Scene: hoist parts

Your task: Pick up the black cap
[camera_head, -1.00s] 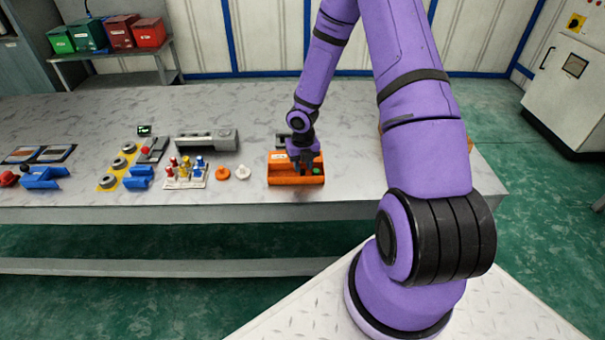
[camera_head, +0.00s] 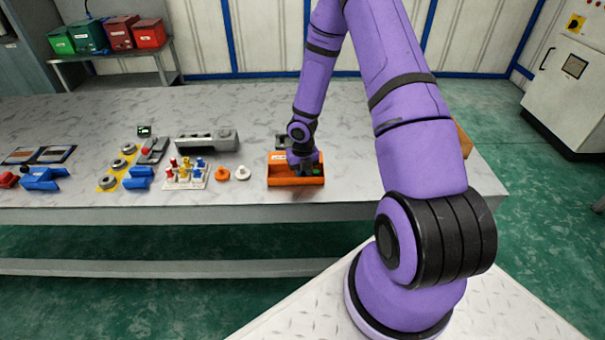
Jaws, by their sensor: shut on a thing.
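My gripper (camera_head: 304,172) reaches down into the orange bin (camera_head: 284,181) near the front edge of the table. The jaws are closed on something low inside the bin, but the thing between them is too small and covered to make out. I cannot pick out the black cap from the dark gripper. A small green part (camera_head: 317,171) lies in the bin just right of the jaws.
Left of the bin lie a white round part (camera_head: 243,173) and an orange round part (camera_head: 222,174). A white board (camera_head: 184,183) with coloured pegs stands further left. A grey block (camera_head: 208,141) lies behind.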

